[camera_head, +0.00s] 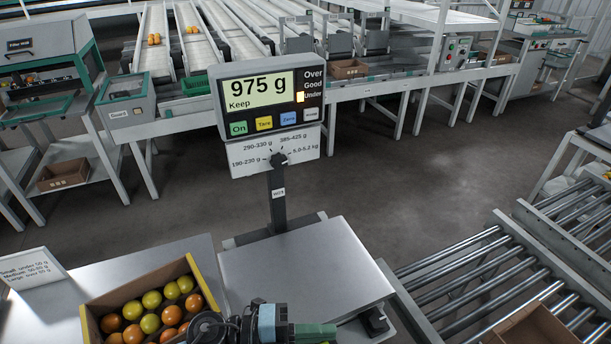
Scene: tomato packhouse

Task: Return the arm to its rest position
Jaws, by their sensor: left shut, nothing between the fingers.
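My left gripper (318,331) is at the bottom edge of the view, dark with a pale blue band and green fingers. It is shut with nothing in it. It is over the near edge of the scale's bare metal plate (300,272), just right of a cardboard box (98,300) of orange and yellow-green tomatoes. The rest of its arm is mostly cut off by the frame. My right gripper is not in view.
The scale's display (265,100) on its post (278,205) reads 975 g and "Keep", with a light beside "Under". A size sign (32,272) stands at left. A roller conveyor (480,265) with an open cardboard box (535,326) lies at right. Grey floor lies beyond.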

